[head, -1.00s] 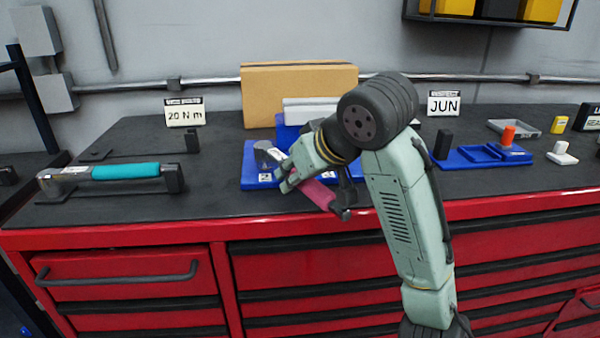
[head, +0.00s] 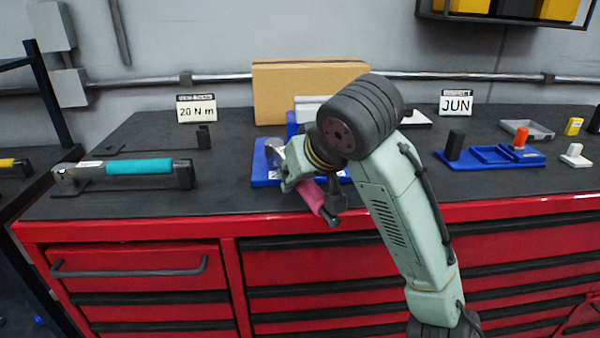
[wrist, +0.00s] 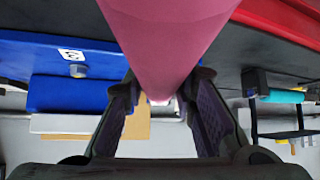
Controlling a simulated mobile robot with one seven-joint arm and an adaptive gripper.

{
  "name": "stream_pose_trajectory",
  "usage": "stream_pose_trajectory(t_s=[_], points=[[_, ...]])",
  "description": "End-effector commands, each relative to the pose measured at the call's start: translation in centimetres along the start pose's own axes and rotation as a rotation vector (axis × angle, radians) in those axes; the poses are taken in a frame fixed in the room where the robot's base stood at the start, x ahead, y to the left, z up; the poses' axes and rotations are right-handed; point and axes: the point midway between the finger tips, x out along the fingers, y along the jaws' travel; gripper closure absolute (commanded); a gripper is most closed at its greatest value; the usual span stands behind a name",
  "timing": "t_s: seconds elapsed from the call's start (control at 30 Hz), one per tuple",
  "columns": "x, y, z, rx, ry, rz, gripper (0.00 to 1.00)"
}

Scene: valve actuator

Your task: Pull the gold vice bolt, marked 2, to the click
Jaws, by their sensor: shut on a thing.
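The pink wrench handle (head: 312,198) lies across the front of the blue vice base (head: 265,180), close to the bench's front edge. My gripper (head: 294,184) is shut on it. In the wrist view the pink handle (wrist: 165,40) runs between my two fingers (wrist: 158,98). A silver bolt head (wrist: 80,71) on the blue base sits beside a white label (wrist: 71,55) that looks like a 3 there. I cannot make out the gold bolt or the mark 2; my wrist and gripper cover much of the vice. The wrench's working end is hidden too.
A teal-handled wrench (head: 140,167) rests on a stand at left, by a "20 N m" sign (head: 197,108). A cardboard box (head: 290,90) stands behind the vice. A blue tray (head: 490,155) and a JUN sign (head: 456,104) are at right.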

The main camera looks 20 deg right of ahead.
Motion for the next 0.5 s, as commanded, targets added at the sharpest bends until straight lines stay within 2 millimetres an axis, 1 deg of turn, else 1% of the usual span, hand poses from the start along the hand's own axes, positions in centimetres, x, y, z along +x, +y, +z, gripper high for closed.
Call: stream_pose_trajectory(t_s=[0.5], points=[[-0.1,-1.7,-0.3,0.090,0.004,0.095,1.00]])
